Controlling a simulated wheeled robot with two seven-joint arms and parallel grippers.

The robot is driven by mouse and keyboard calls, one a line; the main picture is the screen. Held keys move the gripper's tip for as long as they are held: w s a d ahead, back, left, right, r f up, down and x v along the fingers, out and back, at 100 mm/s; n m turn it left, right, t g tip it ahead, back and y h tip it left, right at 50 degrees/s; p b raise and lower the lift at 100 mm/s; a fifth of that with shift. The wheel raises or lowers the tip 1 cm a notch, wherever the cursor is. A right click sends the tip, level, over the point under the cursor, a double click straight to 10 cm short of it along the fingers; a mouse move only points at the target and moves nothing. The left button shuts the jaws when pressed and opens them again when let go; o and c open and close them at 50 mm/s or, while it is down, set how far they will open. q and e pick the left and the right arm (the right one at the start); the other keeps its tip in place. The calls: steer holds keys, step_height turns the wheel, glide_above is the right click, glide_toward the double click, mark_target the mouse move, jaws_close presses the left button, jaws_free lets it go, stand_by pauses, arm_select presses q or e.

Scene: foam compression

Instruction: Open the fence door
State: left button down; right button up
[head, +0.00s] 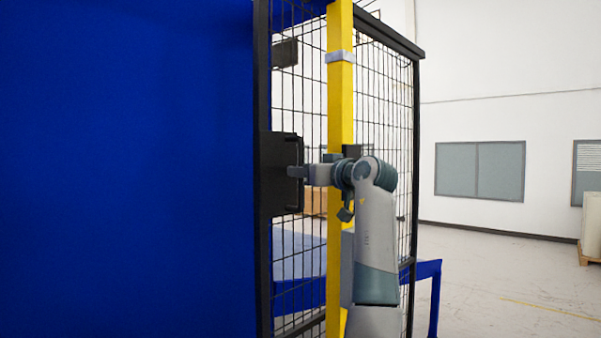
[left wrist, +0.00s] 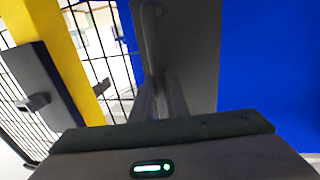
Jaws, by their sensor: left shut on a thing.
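The fence door is a black-framed wire mesh panel (head: 263,90), seen steeply from the side in the head view. A dark lock plate (head: 275,190) with a black bar handle (head: 300,150) sits on its frame. My left gripper (head: 295,172) reaches this handle from the right and is shut on it. In the left wrist view, the fingers (left wrist: 158,105) close around the lower part of the handle (left wrist: 150,35), beside the grey plate (left wrist: 197,50). The fingers partly hide the handle. My right gripper is not in view.
A yellow post (head: 340,100) stands right of the handle, close to my wrist. A dark box (left wrist: 50,85) is fixed on it. More mesh fence (head: 385,90) stands behind. A blue surface (head: 130,170) fills the left. Open floor (head: 500,275) lies right.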

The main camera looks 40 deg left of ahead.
arm_select(q)
steer(key=c, duration=1.7)
jaws_free()
steer(key=shift+s, duration=0.15)
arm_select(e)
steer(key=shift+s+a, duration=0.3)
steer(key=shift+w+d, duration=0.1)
